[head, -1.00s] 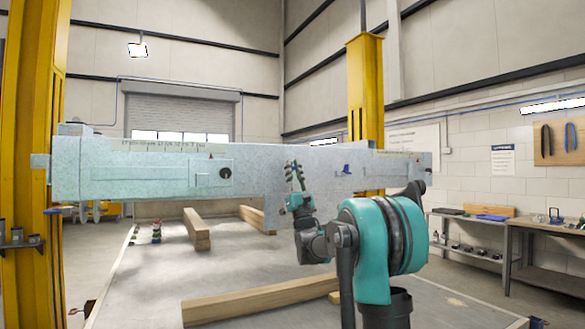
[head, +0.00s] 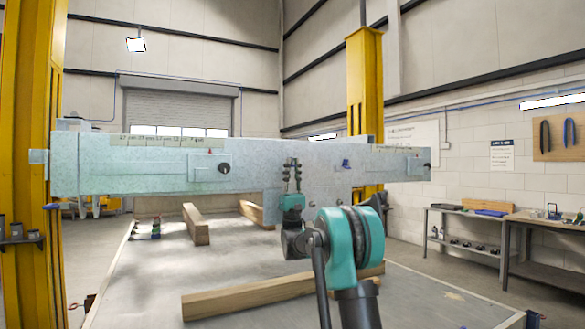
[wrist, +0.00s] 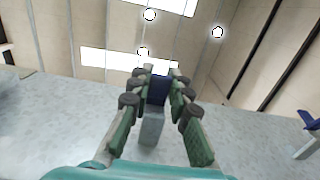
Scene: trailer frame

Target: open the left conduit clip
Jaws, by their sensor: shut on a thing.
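The galvanized trailer frame beam (head: 130,165) spans the head view. My gripper (head: 291,163) points up in front of its right half. In the wrist view, my gripper (wrist: 158,76) has its green fingers on both sides of the left conduit clip, shut on its dark blue part (wrist: 158,92). The clip's grey block (wrist: 152,127) shows below, between the fingers. In the head view my gripper hides this clip. Another blue clip (head: 346,163) sits farther right on the beam and shows at the right edge of the wrist view (wrist: 309,119).
Yellow posts stand left (head: 27,130) and right (head: 366,90) of the beam. Wooden timbers (head: 250,297) lie on the grey platform (head: 150,280) below. A workbench (head: 550,228) stands at the right wall. The space in front of the beam's left half is clear.

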